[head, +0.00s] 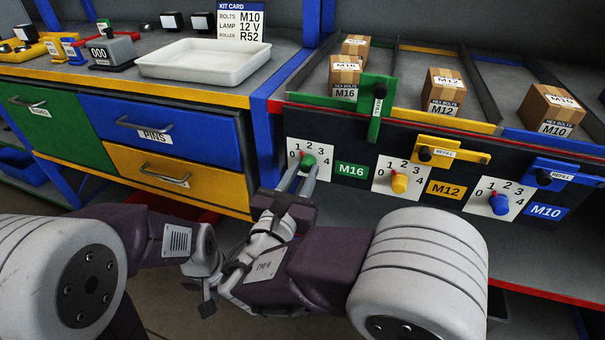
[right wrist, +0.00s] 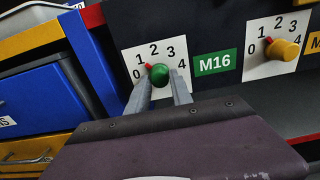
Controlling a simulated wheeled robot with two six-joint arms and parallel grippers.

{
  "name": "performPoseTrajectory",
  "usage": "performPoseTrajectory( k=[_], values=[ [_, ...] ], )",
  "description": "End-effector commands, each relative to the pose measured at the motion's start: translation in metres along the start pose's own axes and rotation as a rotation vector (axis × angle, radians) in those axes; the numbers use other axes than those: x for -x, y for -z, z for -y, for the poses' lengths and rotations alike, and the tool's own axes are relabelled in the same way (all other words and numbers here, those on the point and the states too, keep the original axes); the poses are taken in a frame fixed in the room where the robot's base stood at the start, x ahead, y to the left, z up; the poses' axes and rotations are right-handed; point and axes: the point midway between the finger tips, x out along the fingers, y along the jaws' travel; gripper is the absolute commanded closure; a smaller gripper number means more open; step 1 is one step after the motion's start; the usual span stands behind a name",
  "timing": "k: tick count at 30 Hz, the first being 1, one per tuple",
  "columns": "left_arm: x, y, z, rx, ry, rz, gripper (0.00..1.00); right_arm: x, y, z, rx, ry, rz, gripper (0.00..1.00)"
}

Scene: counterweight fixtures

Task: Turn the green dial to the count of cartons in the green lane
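The green dial (head: 308,160) is a round green knob on a white 0-to-4 plate beside the M16 label. In the right wrist view the dial (right wrist: 160,76) has its red pointer toward the upper left, around 0 to 1; the exact mark is hard to tell. My right gripper (head: 302,176) is open, its fingers either side of the knob with gaps showing in the right wrist view (right wrist: 163,92). In the green lane, a front carton (head: 344,76) marked M16 and a carton (head: 355,46) behind it show.
A green gate bar (head: 376,108) stands at the lane's front. To the right are the yellow dial (head: 400,183) and blue dial (head: 500,204), with M12 carton (head: 443,91) and M10 carton (head: 549,111) above. A white tray (head: 160,73) and drawers lie left.

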Motion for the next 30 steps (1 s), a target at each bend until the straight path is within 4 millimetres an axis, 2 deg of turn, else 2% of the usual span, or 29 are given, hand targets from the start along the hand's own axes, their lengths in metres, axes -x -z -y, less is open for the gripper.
performPoseTrajectory(
  k=[11,30],
  values=[
    [-0.007,-0.001,0.000,0.000,0.000,0.000,0.64,0.000,0.003,0.000,-0.094,0.000,-0.001,1.00],
    [-0.044,-0.004,0.001,0.000,0.000,0.000,0.64,0.000,0.004,-0.001,-0.564,0.001,-0.002,1.00]
  ],
)
